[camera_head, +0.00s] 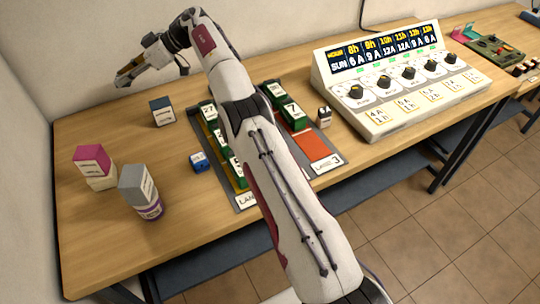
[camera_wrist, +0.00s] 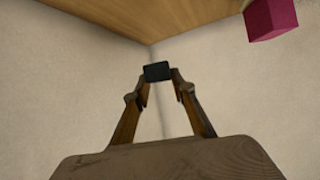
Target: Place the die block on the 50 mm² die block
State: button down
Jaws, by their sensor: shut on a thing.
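My gripper (camera_head: 122,77) is raised at the back left, above the table and near the wall. In the wrist view my gripper (camera_wrist: 158,76) is shut on a small dark block (camera_wrist: 157,71) between its fingertips. In the head view the held block is hard to make out. Below and to the right of my gripper, a dark blue block with a pale label (camera_head: 162,112) stands alone on the table. A grey-topped block (camera_head: 137,183) stands with a purple-banded one (camera_head: 150,209). Their labels are too small to read.
Lane trays with green numbered blocks (camera_head: 275,90) lie mid-table, partly hidden by my arm. A small blue block (camera_head: 199,161) is beside them. A control console (camera_head: 390,80) stands to the right. The table (camera_head: 95,255) is clear at the front left.

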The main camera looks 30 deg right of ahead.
jog(key=shift+d+r, duration=0.25)
jog(key=shift+d, duration=0.35)
jog(key=shift+w+d+r, duration=0.15)
jog(key=shift+d+r, duration=0.05)
jog(key=shift+d, duration=0.35)
jog(key=shift+w+d+r, duration=0.1)
jog(key=shift+d+r, duration=0.1)
jog(key=shift+d, duration=0.3)
jog(key=s+d+r+m+t+h, duration=0.1)
jog(key=s+d+r+m, duration=0.15)
jog(key=d, duration=0.85)
jog(key=s+d+r+m+t, duration=0.1)
jog(key=s+d+t, duration=0.15)
jog(key=d, duration=0.85)
jog(key=s+d+f, duration=0.1)
jog(key=s+d, duration=0.8)
jog(key=s, duration=0.2)
jog(key=s+a+f+n+g, duration=0.1)
jog(key=s+a+f, duration=0.1)
jog(key=s, duration=0.8)
jog(key=s+a+f+n+g, duration=0.2)
jog(key=s+f, duration=0.1)
jog(key=s, duration=0.7)
jog(key=shift+a+f+y, duration=0.25)
jog(key=shift+f+y, duration=0.1)
jog(key=shift+y, duration=0.05)
